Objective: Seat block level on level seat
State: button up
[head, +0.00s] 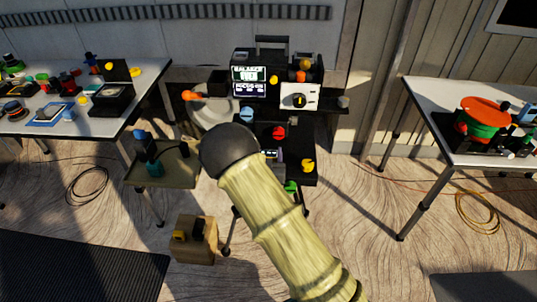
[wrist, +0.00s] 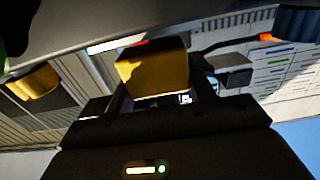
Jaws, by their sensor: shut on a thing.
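My gripper (wrist: 158,86) is shut on a yellow block (wrist: 153,70), most likely the block level, in the wrist view. The block sits between the two dark fingers, and its near face is partly in shadow. In the head view my arm hides the gripper and the block in front of the video cart (head: 305,178). I cannot pick out the level seat in either view. I cannot tell whether the block touches anything beyond the fingers.
The cart carries a lit display (head: 249,74), a red knob (head: 278,132) and a yellow knob (head: 308,165). A tan side tray (head: 180,177) is left of my arm. A wooden box (head: 196,250) stands below. Loaded tables flank the cart; cables lie on the floor.

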jog(key=shift+f+b, duration=1)
jog(key=shift+b, duration=0.1)
dwell(0.4)
jog(key=o, duration=1.1)
jog(key=s, duration=0.5)
jog(key=s+b, duration=0.1)
jog(key=s, duration=1.1)
jog(key=shift+s+a+b, duration=0.2)
jog(key=shift+a+b, duration=0.05)
jog(key=shift+b, duration=0.15)
